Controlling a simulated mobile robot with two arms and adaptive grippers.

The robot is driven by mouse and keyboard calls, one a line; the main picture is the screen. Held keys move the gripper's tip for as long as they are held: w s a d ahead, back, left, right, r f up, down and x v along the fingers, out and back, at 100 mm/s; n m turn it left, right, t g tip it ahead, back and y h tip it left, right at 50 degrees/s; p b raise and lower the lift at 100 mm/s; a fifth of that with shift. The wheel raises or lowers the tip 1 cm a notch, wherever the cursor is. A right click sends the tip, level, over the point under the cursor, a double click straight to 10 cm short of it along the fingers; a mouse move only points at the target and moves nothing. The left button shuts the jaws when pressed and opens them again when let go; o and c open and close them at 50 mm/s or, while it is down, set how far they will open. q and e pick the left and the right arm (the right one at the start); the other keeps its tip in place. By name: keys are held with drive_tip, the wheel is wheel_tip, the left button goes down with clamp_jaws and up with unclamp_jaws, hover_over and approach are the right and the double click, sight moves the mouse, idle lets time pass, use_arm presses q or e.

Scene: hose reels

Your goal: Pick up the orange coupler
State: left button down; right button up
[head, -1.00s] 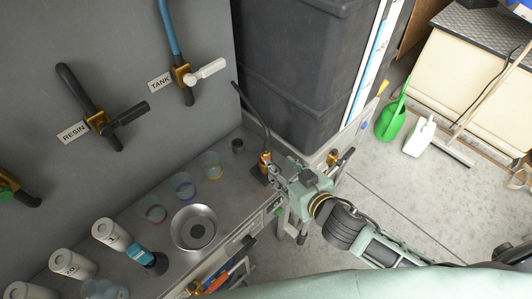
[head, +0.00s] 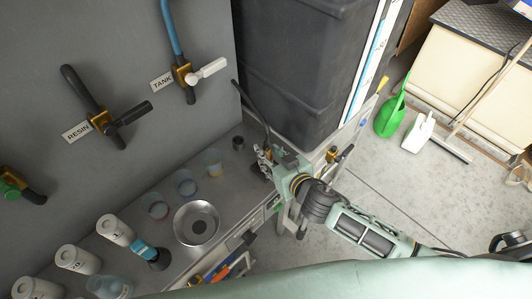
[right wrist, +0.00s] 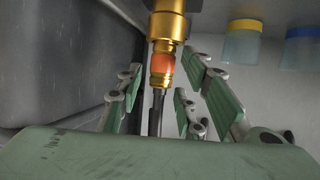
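The orange coupler (right wrist: 162,66) shows in the right wrist view as an orange band on a brass fitting (right wrist: 167,28), with a dark hose or rod (right wrist: 156,112) in line with it. My right gripper (right wrist: 168,88) is open, with green-padded fingers on both sides of the coupler's line. A gap shows on each side, and I see no clear contact. In the head view my right gripper (head: 263,162) is at the right end of the grey bench and mostly hides the coupler. My left gripper is not in view.
A large dark bin (head: 290,70) stands close behind my right gripper. Cups (head: 186,184) and a metal bowl (head: 197,223) stand on the bench to its left. A black hose (head: 252,108) rises by the gripper.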

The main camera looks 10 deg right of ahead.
clamp_jaws()
